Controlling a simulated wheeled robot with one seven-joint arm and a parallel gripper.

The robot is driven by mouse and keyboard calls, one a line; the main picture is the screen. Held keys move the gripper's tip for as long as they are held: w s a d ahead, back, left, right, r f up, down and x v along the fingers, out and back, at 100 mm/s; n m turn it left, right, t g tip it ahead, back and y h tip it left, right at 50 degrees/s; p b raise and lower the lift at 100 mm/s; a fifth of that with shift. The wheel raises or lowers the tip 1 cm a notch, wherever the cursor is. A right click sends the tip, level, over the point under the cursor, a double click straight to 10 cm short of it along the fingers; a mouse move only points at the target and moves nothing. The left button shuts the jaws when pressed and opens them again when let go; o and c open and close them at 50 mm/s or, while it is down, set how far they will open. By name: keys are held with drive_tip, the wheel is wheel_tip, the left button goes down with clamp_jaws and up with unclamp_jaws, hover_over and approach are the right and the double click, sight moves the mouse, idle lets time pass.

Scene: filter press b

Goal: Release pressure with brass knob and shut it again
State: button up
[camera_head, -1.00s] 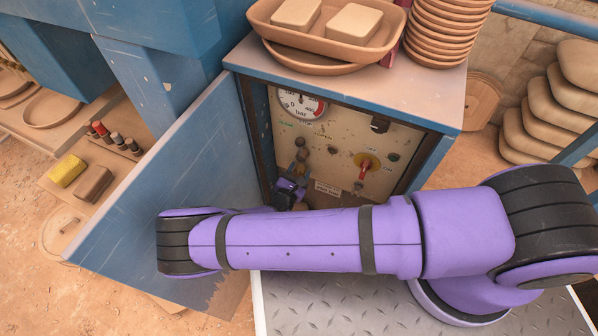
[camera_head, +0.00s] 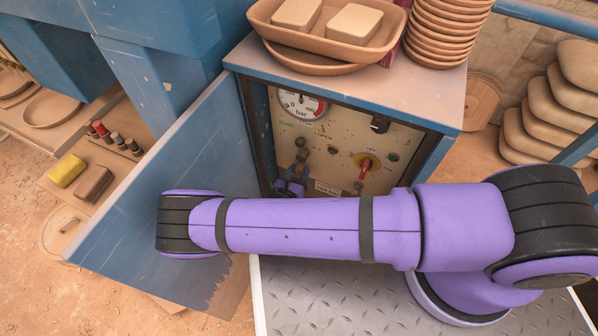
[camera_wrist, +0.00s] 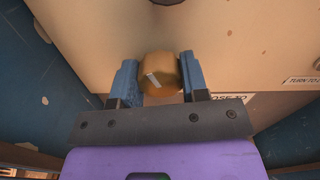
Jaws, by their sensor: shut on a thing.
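The brass knob (camera_wrist: 158,75) shows in the wrist view between the two blue-grey fingers of my gripper (camera_wrist: 159,82), with a pale slanted mark on its face. The fingers stand on either side of it and are shut on it. In the head view my gripper (camera_head: 291,185) is low inside the open cabinet, partly behind my forearm, and the knob cannot be made out there. The pressure gauge (camera_head: 302,103), marked in bar, sits at the panel's upper left; its needle is too small to read surely.
The blue cabinet door (camera_head: 170,180) stands open at the left. A red-handled switch on a yellow plate (camera_head: 367,165) is right of my gripper. Dark fittings (camera_head: 301,150) sit just above it. Trays (camera_head: 325,35) and stacked dishes (camera_head: 445,30) stand on the cabinet top.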

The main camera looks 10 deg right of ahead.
drive_tip(key=n, duration=1.1)
drive_tip(key=shift+a+n, duration=0.1)
drive_tip(key=shift+n, duration=0.3)
idle(0.3)
drive_tip(key=o, duration=0.9)
drive_tip(key=shift+o, duration=0.2)
drive_tip(key=v, duration=1)
drive_tip(key=shift+s+a, duration=0.2)
drive_tip(key=shift+s, duration=0.15)
